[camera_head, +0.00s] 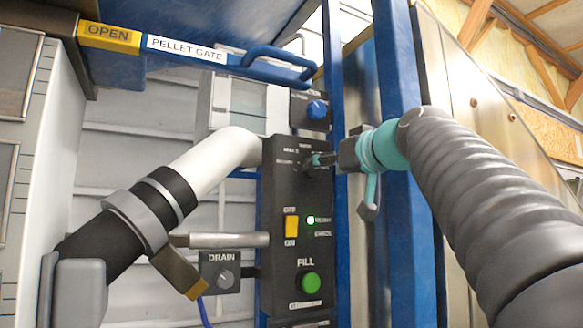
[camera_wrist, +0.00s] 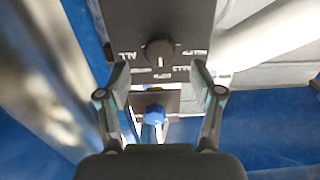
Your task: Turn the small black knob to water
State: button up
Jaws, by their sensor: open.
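The small black knob (camera_wrist: 159,52) sits on a dark panel with white lettering around it. In the wrist view a pale mark on it points down the picture, towards the blue knob's side. Most lettering is too blurred to read; one label at its left reads "ALL". My gripper (camera_wrist: 158,68) is open, its two fingertips apart on the left and right of the knob, with nothing held. Contact cannot be told.
A blue knob (camera_head: 317,110) is above on its own plate. Lower are a yellow switch (camera_head: 291,227), a lit green lamp (camera_head: 310,220), a green FILL button (camera_head: 310,283) and a DRAIN knob (camera_head: 224,279). A blue post (camera_head: 400,150) stands right; a white pipe (camera_head: 222,160) runs left.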

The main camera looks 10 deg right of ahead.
jog(key=p+x, duration=0.1)
jog(key=x, duration=0.5)
jog(key=shift+s, duration=0.1)
jog(key=c, duration=1.2)
jog(key=shift+o, duration=0.2)
jog(key=shift+m, duration=0.4)
jog(key=m+p, duration=0.1)
jog(key=m, duration=0.2)
jog(key=shift+r+m+p, duration=0.1)
jog(key=shift+m+p, duration=0.2)
jog(key=shift+p, duration=0.05)
jog(key=shift+m+p, duration=0.55)
jog(key=shift+m, duration=1.15)
